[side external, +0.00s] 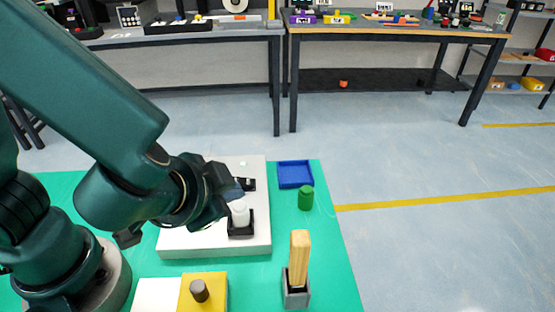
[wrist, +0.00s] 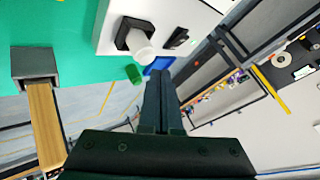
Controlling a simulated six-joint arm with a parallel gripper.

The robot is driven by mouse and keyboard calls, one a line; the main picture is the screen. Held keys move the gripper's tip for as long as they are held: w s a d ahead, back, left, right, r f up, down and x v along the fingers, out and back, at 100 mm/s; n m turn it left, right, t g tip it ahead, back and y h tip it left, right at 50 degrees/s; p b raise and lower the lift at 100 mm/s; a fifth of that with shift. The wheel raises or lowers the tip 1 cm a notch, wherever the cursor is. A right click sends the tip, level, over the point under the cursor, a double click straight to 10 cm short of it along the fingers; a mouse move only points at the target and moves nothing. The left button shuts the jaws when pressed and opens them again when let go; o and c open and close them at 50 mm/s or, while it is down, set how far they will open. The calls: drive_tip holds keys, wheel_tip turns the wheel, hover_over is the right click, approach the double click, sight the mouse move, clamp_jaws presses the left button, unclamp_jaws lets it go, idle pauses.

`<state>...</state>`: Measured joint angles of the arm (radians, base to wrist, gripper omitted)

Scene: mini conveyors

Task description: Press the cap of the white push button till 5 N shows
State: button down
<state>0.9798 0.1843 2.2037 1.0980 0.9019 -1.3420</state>
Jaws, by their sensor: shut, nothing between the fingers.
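The white push button (side external: 240,213) stands upright in a black square base on a white board (side external: 200,245). It also shows in the wrist view (wrist: 137,45), up and left of my fingertips. My gripper (side external: 236,192) is shut and empty, close to the button's top in the side view. In the wrist view my gripper (wrist: 161,76) shows its two fingers together, with a gap in the picture between tips and button. I cannot tell from the side view whether they touch the cap. No force number is legible.
A small black part (side external: 248,184) sits behind the button on the board. A blue tray (side external: 295,174) and green cylinder (side external: 306,198) stand to the right. A wooden block (side external: 299,258) stands upright in a grey holder in front. A yellow block (side external: 215,290) has a dark knob.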

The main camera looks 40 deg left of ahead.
sight(235, 213)
idle(0.4)
drive_tip(key=shift+f, duration=0.45)
drive_tip(key=shift+f, duration=0.4)
idle(0.5)
drive_tip(key=shift+r, duration=0.85)
drive_tip(key=shift+r, duration=2.55)
